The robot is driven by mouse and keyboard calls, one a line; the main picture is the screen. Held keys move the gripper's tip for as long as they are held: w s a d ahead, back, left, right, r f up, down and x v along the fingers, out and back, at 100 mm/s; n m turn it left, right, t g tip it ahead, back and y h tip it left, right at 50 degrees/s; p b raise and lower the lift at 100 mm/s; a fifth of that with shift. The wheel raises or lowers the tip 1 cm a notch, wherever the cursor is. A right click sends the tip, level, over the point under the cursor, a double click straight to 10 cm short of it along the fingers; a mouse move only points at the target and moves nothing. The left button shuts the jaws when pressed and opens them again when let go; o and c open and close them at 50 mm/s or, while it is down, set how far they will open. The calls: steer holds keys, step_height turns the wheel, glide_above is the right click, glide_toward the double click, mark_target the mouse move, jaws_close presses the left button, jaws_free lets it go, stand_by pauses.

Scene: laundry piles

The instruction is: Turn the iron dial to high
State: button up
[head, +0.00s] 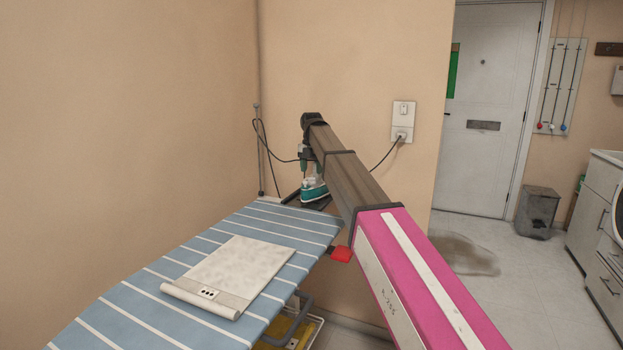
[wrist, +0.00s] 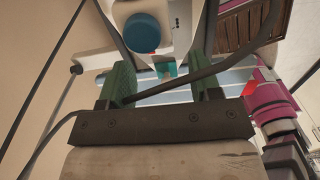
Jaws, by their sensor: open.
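The iron (head: 315,193) is teal and white and stands at the far end of the striped ironing board (head: 262,229). In the wrist view the iron's white body (wrist: 184,30) carries a round teal dial (wrist: 143,33). My gripper (head: 305,164) is at the iron, partly hidden by my arm in the head view. In the wrist view my gripper (wrist: 163,72) has its two green fingers wide apart, with nothing gripped. The dial appears just beyond the fingertips, nearer the left finger. Its markings are not readable.
A dark cord (wrist: 205,72) crosses the finger area in the wrist view. A black cable runs to the wall socket (head: 401,132). A pale flat item (head: 232,270) with a rolled edge lies on the board. Walls stand close behind; open floor lies right.

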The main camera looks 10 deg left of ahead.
steer(key=shift+f, duration=2.05)
steer(key=c, duration=0.9)
steer(key=shift+m, duration=1.6)
steer(key=shift+c, duration=0.2)
steer(key=o, duration=0.9)
steer(key=shift+o, duration=0.2)
steer(key=shift+r, duration=0.15)
step_height(320, 180, up, 11)
steer(key=shift+f, duration=0.2)
